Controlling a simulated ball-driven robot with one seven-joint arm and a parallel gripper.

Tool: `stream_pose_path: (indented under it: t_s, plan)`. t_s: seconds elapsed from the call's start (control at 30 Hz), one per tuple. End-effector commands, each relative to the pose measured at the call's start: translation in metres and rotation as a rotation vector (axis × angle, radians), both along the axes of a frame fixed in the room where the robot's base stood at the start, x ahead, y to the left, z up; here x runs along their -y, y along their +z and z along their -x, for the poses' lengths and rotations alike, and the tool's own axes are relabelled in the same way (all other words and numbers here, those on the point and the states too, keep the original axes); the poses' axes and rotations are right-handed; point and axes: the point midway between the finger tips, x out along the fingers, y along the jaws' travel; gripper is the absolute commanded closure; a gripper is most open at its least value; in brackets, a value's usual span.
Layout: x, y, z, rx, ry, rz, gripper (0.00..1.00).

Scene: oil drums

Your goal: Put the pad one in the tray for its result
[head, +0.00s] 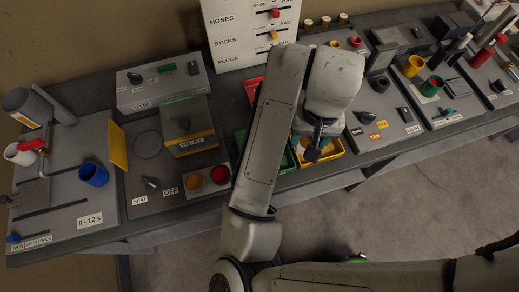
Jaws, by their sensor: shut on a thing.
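My gripper (315,146) reaches down over the yellow tray (334,154), right of the middle of the bench. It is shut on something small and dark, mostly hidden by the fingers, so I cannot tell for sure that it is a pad. The green tray (288,161) lies to the left of the yellow one, largely covered by my arm. A red tray (254,84) shows behind my arm, also partly hidden. What lies inside the trays is hard to make out; a pale thing (300,128) shows beside the gripper.
A white board (238,43) reading HOSES, STICKS and PLUGS stands behind the trays. At left are a heater unit (150,180) with a yellow flap, and a blue cup (93,175). At right are panels with a yellow cup (412,66) and a green cup (431,86).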

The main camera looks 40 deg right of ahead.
Motion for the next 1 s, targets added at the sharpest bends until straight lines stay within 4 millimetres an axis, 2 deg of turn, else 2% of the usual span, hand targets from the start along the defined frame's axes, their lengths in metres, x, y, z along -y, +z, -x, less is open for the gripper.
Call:
stream_pose_path:
  t_s: [0.23, 0.3, 0.4, 0.73, 1.0]
  plan:
    - [-0.035, -0.027, -0.043, -0.004, 0.006, 0.003, 0.74]
    - [-0.040, -0.044, -0.050, -0.004, 0.006, 0.007, 0.74]
    - [-0.049, -0.060, -0.061, -0.002, 0.004, 0.004, 0.74]
    - [-0.064, -0.082, -0.078, -0.002, -0.001, -0.001, 0.74]
    - [-0.065, -0.111, -0.079, -0.002, 0.000, -0.001, 0.74]
